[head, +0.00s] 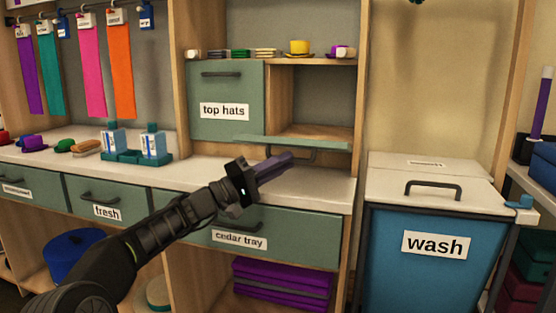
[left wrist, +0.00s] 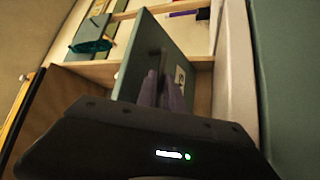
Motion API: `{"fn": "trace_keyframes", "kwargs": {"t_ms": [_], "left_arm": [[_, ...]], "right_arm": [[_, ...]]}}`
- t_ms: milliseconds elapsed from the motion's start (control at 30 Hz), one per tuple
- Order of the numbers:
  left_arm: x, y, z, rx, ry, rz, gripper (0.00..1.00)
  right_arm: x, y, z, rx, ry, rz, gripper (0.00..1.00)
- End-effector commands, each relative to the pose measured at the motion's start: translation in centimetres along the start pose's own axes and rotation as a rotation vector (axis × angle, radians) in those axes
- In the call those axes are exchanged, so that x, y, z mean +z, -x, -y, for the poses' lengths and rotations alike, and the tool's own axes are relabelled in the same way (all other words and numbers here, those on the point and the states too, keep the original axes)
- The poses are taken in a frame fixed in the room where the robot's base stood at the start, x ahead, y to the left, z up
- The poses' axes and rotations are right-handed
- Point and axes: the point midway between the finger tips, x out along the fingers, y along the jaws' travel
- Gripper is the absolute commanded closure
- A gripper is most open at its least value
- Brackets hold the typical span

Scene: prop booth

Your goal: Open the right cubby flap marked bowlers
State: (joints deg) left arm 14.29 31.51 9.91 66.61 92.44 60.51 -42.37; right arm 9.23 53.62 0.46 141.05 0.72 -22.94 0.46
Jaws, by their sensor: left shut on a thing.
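The right cubby flap (head: 300,143) is folded down to about level below its open cubby (head: 310,100). In the head view I see it nearly edge-on, so its lettering is hidden. Its bar handle (head: 312,154) hangs under the panel, and my left gripper (head: 286,160) is shut on it. The left wrist view shows the green flap panel (left wrist: 150,48) and the gripper fingers (left wrist: 160,92) at its face, with a white label (left wrist: 180,78) too small to read. My right gripper is not in view.
The shut left flap marked top hats (head: 224,111) is beside the open cubby. The counter (head: 318,188) below the flap is mostly clear. A cedar tray drawer (head: 290,236) is under it, and a blue wash bin (head: 430,265) stands to the right.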

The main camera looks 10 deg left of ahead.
Motion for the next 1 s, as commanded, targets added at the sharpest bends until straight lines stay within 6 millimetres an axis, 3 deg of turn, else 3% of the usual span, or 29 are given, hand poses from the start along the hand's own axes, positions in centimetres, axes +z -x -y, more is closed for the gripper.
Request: {"fn": "trace_keyframes", "kwargs": {"t_ms": [33,200,700,733,1000], "left_arm": [[0.1,0.4,1.8,-0.013,0.003,-0.008,1.0],[0.1,0.6,3.0,-0.013,0.003,-0.009,1.0],[0.1,0.5,3.2,-0.013,0.002,-0.009,1.0],[0.1,0.5,3.2,-0.013,0.002,-0.009,0.88],[0.2,0.5,2.9,-0.007,0.001,-0.006,0.67]], "right_arm": [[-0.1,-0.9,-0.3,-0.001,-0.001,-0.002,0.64],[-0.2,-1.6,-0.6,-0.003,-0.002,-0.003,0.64],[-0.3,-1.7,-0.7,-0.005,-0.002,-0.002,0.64],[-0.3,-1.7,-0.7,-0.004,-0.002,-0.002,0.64],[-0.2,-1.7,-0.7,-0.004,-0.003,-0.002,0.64]]}}
